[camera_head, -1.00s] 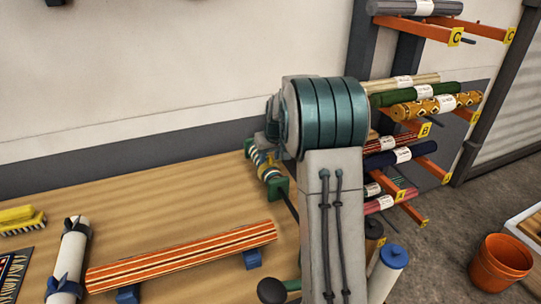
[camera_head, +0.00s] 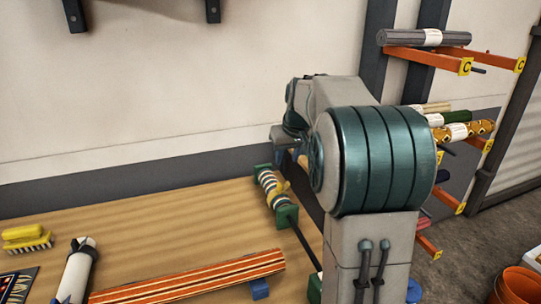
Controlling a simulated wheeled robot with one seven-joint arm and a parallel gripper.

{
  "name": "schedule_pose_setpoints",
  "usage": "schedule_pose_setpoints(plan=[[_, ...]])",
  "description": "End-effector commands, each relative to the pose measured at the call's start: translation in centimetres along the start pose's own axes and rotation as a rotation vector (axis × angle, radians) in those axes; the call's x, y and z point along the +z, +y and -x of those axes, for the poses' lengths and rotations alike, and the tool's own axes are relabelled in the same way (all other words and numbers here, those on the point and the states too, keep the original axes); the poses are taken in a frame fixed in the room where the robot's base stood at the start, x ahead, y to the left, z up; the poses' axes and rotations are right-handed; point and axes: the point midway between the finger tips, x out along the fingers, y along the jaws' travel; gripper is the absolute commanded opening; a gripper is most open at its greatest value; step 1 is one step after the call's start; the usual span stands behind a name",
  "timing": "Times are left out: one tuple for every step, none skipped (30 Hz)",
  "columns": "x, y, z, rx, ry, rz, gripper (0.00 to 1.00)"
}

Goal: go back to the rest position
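My arm, grey with a ribbed teal joint, stands large right of the middle of the head view. Its upper link reaches up and back toward the wall, and a smaller grey and teal joint shows at its far left side. My gripper does not show; I cannot see its fingers or whether it holds anything.
A wooden table (camera_head: 150,225) carries an orange striped roll (camera_head: 190,277), a white roll (camera_head: 76,272), a yellow brush (camera_head: 27,238) and a small striped roll in green end pieces (camera_head: 274,194). Behind my arm at right stands a rack with orange arms (camera_head: 430,61). An orange bucket (camera_head: 520,287) is at lower right.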

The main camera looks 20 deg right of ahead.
Motion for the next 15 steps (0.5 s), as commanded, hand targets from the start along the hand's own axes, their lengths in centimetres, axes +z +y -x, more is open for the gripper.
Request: schedule_pose_setpoints(plan=[[0.0, 0.0, 0.1, 0.000, 0.000, 0.000, 0.35], [0.0, 0.0, 0.2, 0.000, 0.000, 0.000, 0.35], [0.0, 0.0, 0.2, 0.000, 0.000, 0.000, 0.35], [0.1, -0.1, 0.3, 0.000, 0.000, 0.000, 0.35], [0.3, -0.3, 0.4, 0.000, -0.001, 0.000, 0.35], [0.7, -0.7, 0.6, -0.002, -0.003, 0.001, 0.35], [1.2, -1.1, 0.8, -0.003, -0.006, 0.001, 0.35], [1.7, -1.6, 1.1, -0.004, -0.009, 0.001, 0.35], [2.8, -2.4, 1.5, -0.006, -0.014, -0.001, 0.35], [3.6, -3.0, 1.8, -0.007, -0.019, -0.002, 0.35], [4.7, -3.8, 2.2, -0.009, -0.024, -0.003, 0.35], [6.2, -4.8, 2.6, -0.012, -0.033, -0.005, 0.35], [7.4, -5.5, 2.9, -0.012, -0.039, -0.006, 0.35], [8.7, -6.3, 3.2, -0.013, -0.046, -0.006, 0.35], [10.4, -7.1, 3.5, -0.014, -0.055, -0.009, 0.35]])
